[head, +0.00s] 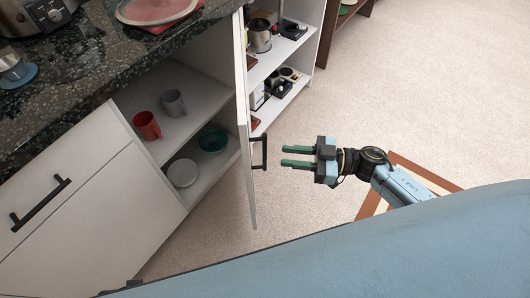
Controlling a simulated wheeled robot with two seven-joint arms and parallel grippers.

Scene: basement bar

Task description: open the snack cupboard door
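The cupboard door (248,170) is white and stands swung open, seen nearly edge-on, to the right of the cupboard opening. Its black bar handle (264,152) is on the door's right face. My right gripper (283,156) comes in from the right. Its two green fingers are apart and empty, pointing left at the handle, with a small gap between fingertips and handle in the picture. The open cupboard (200,100) holds a red mug (147,125), a grey mug (174,103), a teal bowl (213,139) and a white dish (182,173). My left gripper is out of view.
A dark stone counter (75,75) runs above the cupboard. A closed white door with a black handle (40,204) is at the left. White shelves (300,50) with kettle and boxes stand behind the open door. Carpet (420,90) to the right is mostly clear.

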